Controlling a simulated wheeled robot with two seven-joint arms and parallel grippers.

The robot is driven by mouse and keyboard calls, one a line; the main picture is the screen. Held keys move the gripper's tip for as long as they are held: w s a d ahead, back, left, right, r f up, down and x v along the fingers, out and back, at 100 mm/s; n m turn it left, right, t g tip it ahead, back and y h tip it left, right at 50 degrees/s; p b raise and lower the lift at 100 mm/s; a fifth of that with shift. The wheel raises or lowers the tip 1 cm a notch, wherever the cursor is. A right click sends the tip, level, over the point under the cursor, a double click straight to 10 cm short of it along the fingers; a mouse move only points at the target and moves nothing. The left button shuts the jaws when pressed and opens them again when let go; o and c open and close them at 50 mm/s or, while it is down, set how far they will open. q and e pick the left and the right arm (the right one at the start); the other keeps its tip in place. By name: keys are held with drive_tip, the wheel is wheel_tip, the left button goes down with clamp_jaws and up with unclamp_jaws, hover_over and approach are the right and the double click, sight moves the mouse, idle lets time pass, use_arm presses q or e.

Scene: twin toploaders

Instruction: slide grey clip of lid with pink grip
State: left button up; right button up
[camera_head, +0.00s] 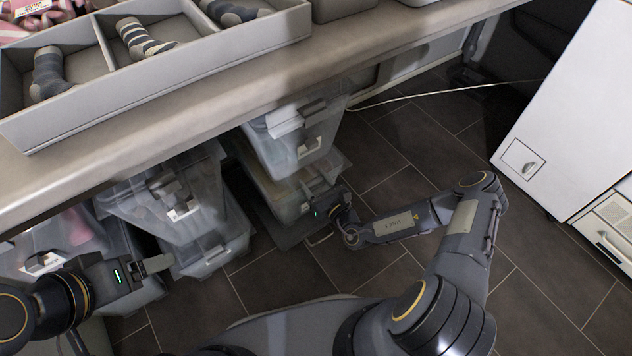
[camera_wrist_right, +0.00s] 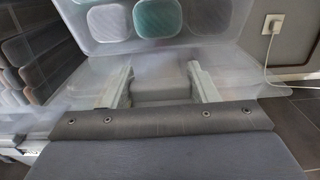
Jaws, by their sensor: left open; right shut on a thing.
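My right gripper (camera_head: 318,207) is low under the bench, at the front of the lower clear plastic box (camera_head: 275,192). In the right wrist view its two pale fingers (camera_wrist_right: 160,88) stand either side of a grey block-like piece (camera_wrist_right: 160,78) and are shut on it. I cannot tell for sure whether this piece is a lid clip. I cannot make out a pink grip in either view. My left gripper (camera_head: 152,267) is open and empty in front of the clear boxes at the left.
Stacked clear boxes (camera_head: 185,205) with grey clips stand under the bench (camera_head: 200,105). A grey divided tray (camera_head: 165,87) with socks lies on top. A white cabinet (camera_head: 570,110) stands at the right. The dark tiled floor (camera_head: 410,150) between is clear except for a cable.

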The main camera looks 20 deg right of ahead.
sight(316, 184)
drive_tip(key=shift+w+a+r+p, duration=0.2)
drive_tip(key=shift+w+p, duration=0.1)
drive_tip(key=shift+w, duration=0.2)
drive_tip(key=shift+f, duration=0.25)
drive_tip(key=o, duration=1.4)
drive_tip(key=p+v, duration=0.2)
drive_tip(key=v, duration=0.4)
drive_tip(key=shift+s, duration=0.15)
drive_tip(key=shift+v, duration=0.75)
drive_tip(key=shift+s, duration=0.1)
